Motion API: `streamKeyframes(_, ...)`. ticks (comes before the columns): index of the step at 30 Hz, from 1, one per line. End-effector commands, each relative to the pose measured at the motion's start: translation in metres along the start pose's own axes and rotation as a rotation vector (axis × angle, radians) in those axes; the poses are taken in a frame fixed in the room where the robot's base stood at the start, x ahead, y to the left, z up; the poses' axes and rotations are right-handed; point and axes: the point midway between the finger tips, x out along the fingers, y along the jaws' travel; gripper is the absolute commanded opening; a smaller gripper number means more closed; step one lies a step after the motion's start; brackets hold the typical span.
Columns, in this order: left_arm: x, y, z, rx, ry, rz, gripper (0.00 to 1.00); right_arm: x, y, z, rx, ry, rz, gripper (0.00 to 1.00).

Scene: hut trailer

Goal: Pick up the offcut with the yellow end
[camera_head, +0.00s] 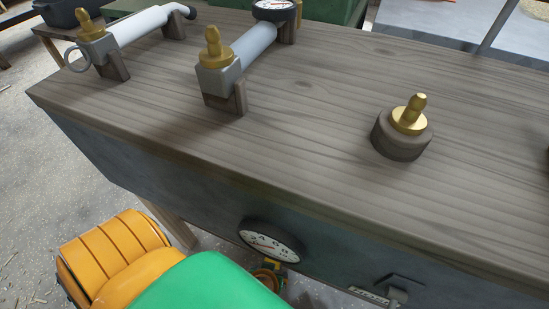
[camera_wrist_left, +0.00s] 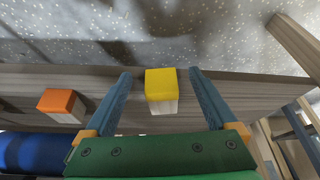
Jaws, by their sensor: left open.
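The offcut with the yellow end (camera_wrist_left: 161,84) shows in the left wrist view, its yellow face toward the camera and its pale wood side below. It is at a grey-brown wooden plank (camera_wrist_left: 225,92). My left gripper (camera_wrist_left: 160,73) is open, with one blue finger on each side of the offcut and a visible gap on both sides. I cannot tell how deep the offcut sits between the fingers. In the head view I do not see the offcut or the gripper's fingers. My right gripper is in neither view.
An offcut with an orange end (camera_wrist_left: 62,103) is left of the left finger. A blue rounded thing (camera_wrist_left: 28,152) is at lower left. In the head view, a wooden bench top (camera_head: 310,130) holds two brass-tipped tools (camera_head: 240,52) (camera_head: 135,25) and a brass fitting (camera_head: 408,117). A gauge (camera_head: 270,243) is on its front.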

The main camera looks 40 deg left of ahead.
Motion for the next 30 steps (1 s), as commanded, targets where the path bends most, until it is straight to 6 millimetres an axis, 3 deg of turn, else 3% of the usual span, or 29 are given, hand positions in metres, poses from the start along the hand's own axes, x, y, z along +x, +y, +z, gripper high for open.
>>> streamKeyframes(8,0.025,0.000,-0.054,0.000,0.005,0.000,0.91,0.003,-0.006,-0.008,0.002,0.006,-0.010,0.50)
streamKeyframes(12,0.035,0.000,-0.051,0.002,-0.002,0.000,0.91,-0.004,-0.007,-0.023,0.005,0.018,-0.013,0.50)
streamKeyframes(20,0.034,0.000,-0.051,0.000,-0.002,0.000,0.91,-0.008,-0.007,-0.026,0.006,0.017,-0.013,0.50)
streamKeyframes(30,0.034,0.000,-0.051,0.000,-0.002,0.001,0.00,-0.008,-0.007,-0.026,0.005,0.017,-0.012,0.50)
